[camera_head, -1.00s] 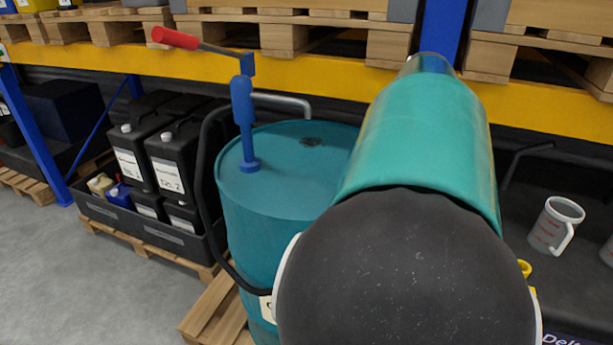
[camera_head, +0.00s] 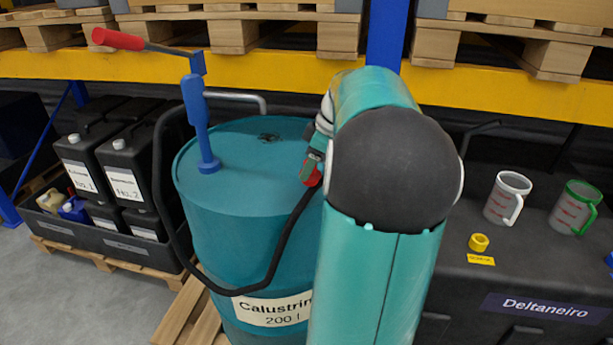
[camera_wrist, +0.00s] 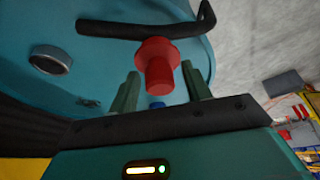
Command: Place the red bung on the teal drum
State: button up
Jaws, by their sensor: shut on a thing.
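The teal drum (camera_head: 250,165) stands left of centre in the head view, labelled "Calustrin 200 l". My gripper (camera_head: 314,165) is over or beside the drum's right side, partly hidden by my arm. It is shut on the red bung (camera_head: 311,175). In the wrist view the red bung (camera_wrist: 157,65) sits between the two fingers of my gripper (camera_wrist: 160,82), apart from a round metal-rimmed opening (camera_wrist: 51,60) on the teal drum top (camera_wrist: 105,65). I cannot tell the bung's height above the drum.
A blue hand pump (camera_head: 200,120) with a red handle stands on the drum, its black hose (camera_head: 275,265) looping around the front. Black canisters (camera_head: 125,165) stand left. At right, measuring jugs (camera_head: 508,197) and a yellow bung (camera_head: 478,243) sit on a black surface.

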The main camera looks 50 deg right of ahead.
jog(key=shift+w+d+f, duration=0.35)
jog(key=shift+d+f, duration=0.05)
jog(key=shift+f, duration=0.25)
jog(key=f, duration=0.3)
jog(key=shift+w+d+f, duration=0.1)
jog(key=shift+w+d, duration=0.15)
jog(key=shift+w, duration=0.05)
jog(key=shift+f, duration=0.3)
jog(key=shift+f, duration=0.15)
jog(key=o, duration=1.1)
